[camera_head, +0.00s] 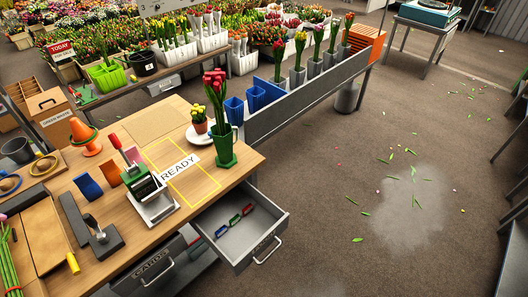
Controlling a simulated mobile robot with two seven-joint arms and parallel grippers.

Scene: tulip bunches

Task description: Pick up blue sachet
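An open drawer (270,237) under the wooden table (215,180) holds small flat pieces in a row: a blue one (221,231) nearest the left, a green one (234,220) in the middle and a red one (247,209) at the right. They look like sachets but are too small to be sure. A larger blue upright piece (88,187) stands on the tabletop beside an orange one (110,173). Neither of my grippers shows in the head view.
A green vase (224,150) with red tulips stands near the table corner, above the drawer. A stamp-like press (150,195) stands left of the yellow-outlined READY area. The floor to the right is open, with scattered leaves.

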